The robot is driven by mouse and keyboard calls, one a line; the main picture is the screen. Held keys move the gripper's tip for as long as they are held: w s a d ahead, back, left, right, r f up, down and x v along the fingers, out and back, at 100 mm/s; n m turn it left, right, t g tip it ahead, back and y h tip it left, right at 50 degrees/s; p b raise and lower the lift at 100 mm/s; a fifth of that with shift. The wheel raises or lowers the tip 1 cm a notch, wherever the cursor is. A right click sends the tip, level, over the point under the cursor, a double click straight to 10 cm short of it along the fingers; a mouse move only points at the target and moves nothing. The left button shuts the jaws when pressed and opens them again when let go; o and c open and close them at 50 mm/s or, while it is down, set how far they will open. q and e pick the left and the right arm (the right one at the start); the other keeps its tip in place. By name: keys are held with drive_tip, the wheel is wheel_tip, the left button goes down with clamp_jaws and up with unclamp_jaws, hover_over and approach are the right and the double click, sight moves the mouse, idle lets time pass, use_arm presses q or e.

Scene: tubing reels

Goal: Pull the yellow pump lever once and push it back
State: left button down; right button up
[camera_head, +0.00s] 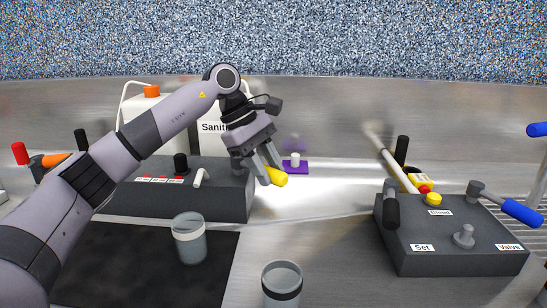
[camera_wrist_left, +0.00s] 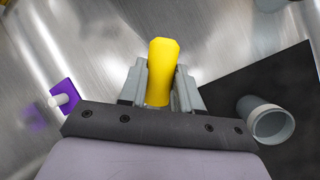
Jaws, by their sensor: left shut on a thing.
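My right gripper is not in view.
A clear cup (camera_head: 189,240) stands on a black mat (camera_head: 130,262), and another cup (camera_head: 282,285) stands in front. A grey valve block (camera_head: 455,250) with levers is at right. A purple piece (camera_head: 294,168) lies behind the lever. Bare metal counter lies between.

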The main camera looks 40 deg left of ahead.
use_arm(q)
drive_tip(key=shift+s+a+m+g+h+p, duration=0.1)
drive_tip(key=shift+s+a+m+g+p, duration=0.25)
drive_tip(key=shift+s+m, duration=0.45)
drive_tip(key=shift+s+a+m+g+h+p, duration=0.1)
drive_tip(key=shift+s+a+m+g+p, duration=0.2)
drive_tip(key=shift+s+m+g, duration=0.5)
drive_tip(key=shift+s+a+m+g+h+p, duration=0.1)
drive_tip(key=shift+s+a+m+p, duration=0.3)
drive_tip(key=shift+m, duration=0.7)
drive_tip(key=shift+s+d, duration=0.15)
drive_tip(key=c, duration=0.8)
unclamp_jaws()
drive_tip(key=shift+v, duration=3.6)
